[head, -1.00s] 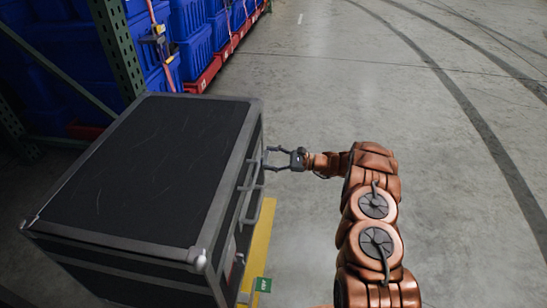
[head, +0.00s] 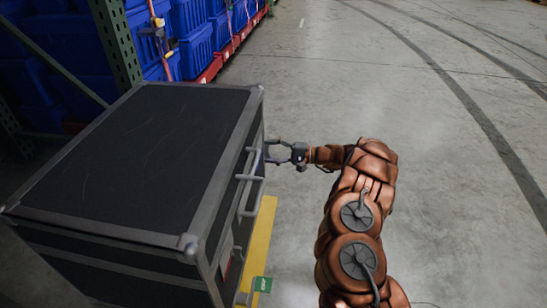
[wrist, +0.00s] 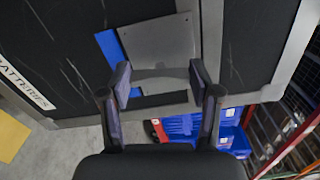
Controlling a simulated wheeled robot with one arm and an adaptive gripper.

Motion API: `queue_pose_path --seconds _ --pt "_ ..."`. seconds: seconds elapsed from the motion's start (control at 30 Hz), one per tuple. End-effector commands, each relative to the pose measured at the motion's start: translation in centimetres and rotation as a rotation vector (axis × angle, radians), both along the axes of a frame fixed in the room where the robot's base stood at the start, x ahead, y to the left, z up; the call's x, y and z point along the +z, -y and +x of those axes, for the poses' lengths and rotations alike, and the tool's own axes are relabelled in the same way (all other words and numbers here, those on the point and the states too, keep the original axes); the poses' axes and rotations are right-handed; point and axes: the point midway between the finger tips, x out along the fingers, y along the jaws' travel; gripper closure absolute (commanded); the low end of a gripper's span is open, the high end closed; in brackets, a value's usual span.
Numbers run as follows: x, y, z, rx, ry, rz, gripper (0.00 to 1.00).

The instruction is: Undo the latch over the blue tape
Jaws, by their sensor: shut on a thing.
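The latch (wrist: 160,42) is a flat grey metal plate on the side of a black case (head: 130,150) with grey metal edges. A strip of blue tape (wrist: 108,46) shows at the plate's left edge in the wrist view; the plate covers the rest. My gripper (wrist: 160,80) is at the latch's lower end, with one finger on each side, shut on it across its width. In the head view my gripper (head: 272,152) reaches the far part of the case's right side. The latch and tape are hidden there.
Grey handles (head: 250,165) stick out from the case's right side. A white label (wrist: 22,80) is on the case. Yellow floor marking (head: 262,235) runs beside it. Blue totes (head: 190,40) stand on red racking behind. The floor to the right is clear.

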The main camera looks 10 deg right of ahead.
Motion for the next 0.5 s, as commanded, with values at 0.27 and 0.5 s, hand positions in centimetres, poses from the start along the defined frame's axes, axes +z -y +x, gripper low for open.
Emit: queue_pose_path --seconds 0.27,0.5 --pt "-0.50 -0.34 -0.18 0.009 0.125 -0.055 0.72" --pt "-0.33 -0.25 -0.16 0.007 0.171 -0.075 0.72"
